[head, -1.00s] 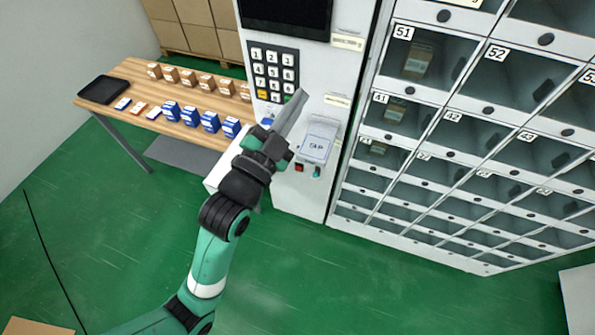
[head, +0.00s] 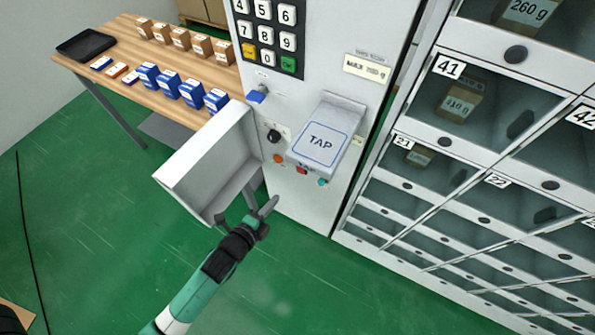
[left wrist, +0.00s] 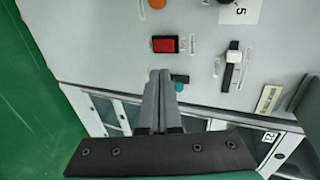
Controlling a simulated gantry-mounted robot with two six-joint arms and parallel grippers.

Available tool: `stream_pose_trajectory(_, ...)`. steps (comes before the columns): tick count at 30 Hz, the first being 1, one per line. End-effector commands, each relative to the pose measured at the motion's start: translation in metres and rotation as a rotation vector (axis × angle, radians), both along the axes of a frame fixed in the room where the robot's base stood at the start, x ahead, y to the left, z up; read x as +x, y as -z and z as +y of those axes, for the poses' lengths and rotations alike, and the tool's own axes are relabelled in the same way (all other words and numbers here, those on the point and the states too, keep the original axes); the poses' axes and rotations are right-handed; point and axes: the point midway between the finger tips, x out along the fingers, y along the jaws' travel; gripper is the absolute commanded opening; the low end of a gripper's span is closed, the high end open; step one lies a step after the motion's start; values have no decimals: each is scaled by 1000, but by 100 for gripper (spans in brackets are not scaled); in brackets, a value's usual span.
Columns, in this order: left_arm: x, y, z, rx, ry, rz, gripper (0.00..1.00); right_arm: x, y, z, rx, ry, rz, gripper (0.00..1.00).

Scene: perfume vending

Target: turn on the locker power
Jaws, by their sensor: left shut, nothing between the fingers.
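The locker's control column (head: 290,205) carries a red switch (head: 302,169) below the TAP pad (head: 320,140). An orange button (head: 278,158) is to its left and a teal button (head: 322,182) to its right. In the left wrist view, the red switch (left wrist: 165,44) sits in a black frame just above my fingertips in the picture. The teal button (left wrist: 180,80) is partly hidden by the fingers. My left gripper (head: 273,203) is shut and empty, below the buttons in the head view; its fingers (left wrist: 160,75) show no clear contact. Small labels are unreadable.
An open grey bin (head: 190,178) juts out left of the column, close to my left arm. A black knob (head: 273,135) and keypad (head: 265,35) are above. Locker compartments (head: 480,140) fill the right. A wooden table (head: 118,45) with boxes stands at the left.

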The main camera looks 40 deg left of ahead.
Motion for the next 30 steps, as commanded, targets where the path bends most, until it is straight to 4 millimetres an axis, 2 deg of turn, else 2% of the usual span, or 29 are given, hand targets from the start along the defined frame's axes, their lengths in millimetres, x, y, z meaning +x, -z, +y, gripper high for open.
stream_pose_trajectory(6, 3, 0, 0, -1, -1, -2, 0, 0, 1, 0, 0, 0, 0, 50)
stream_pose_trajectory(11, 18, 8, 5, -2, -1, -5, 0, 0, 11, 0, 0, 0, 0, 50)
stream_pose_trajectory(23, 94, 43, 26, -2, -2, -5, 0, 0, 55, 0, 0, 0, 1, 50)
stream_pose_trajectory(27, 115, 35, 32, -3, -1, -6, 0, 0, 62, 0, 0, 0, 1, 50)
stream_pose_trajectory(30, 124, 32, 34, -2, -1, -5, 0, 0, 65, 0, 0, 0, 1, 50)
